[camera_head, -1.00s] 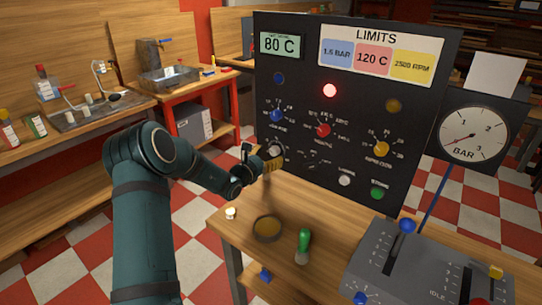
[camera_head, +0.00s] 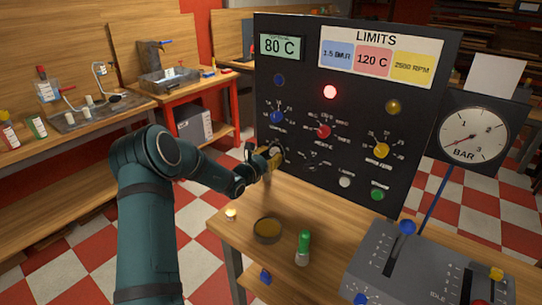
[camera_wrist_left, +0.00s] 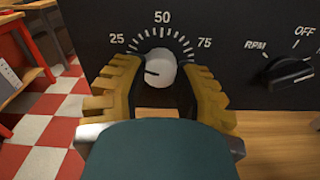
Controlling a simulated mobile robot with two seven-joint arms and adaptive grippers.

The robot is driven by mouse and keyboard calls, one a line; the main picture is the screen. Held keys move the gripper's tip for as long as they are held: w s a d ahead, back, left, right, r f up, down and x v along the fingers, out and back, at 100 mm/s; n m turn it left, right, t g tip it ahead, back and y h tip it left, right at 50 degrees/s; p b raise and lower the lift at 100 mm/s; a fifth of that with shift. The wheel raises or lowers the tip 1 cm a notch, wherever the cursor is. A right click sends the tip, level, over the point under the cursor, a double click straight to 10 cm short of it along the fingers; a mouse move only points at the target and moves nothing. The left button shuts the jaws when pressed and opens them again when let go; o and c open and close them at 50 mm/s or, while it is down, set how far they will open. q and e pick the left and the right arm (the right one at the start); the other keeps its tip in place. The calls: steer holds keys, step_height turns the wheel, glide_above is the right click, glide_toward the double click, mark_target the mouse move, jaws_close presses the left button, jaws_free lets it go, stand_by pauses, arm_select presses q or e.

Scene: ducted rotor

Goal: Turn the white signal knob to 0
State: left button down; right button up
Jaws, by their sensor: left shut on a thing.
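The white signal knob (camera_wrist_left: 162,72) sits on the dark panel in the left wrist view, under a scale marked 25, 50 and 75. Its dark pointer line points left and slightly down, below the 25 mark. The 0 and the low end of the scale are hidden behind a finger. My left gripper (camera_wrist_left: 160,76) is shut on the knob, with one yellow finger on each side. In the head view my left gripper (camera_head: 270,161) is at the lower left of the panel and mostly covers the knob. My right gripper is not in view.
The black panel (camera_head: 300,100) carries blue, red and yellow knobs and a lit red lamp (camera_head: 330,91). A black RPM/OFF selector (camera_wrist_left: 289,72) is right of the white knob. A brown bowl (camera_head: 267,229), a green-handled item (camera_head: 303,247) and a grey lever box (camera_head: 425,270) stand on the bench.

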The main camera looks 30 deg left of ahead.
arm_select(q)
steer(key=n+p, duration=0.3)
steer(key=n, duration=0.2)
steer(key=shift+r+n, duration=0.1)
steer(key=shift+n, duration=0.2)
steer(key=shift+n+p, duration=1.35)
steer(key=shift+n, duration=0.55)
steer(key=c, duration=0.6)
jaws_free()
steer(key=shift+w, duration=0.1)
steer(key=s, duration=1.2)
steer(key=shift+a, duration=0.45)
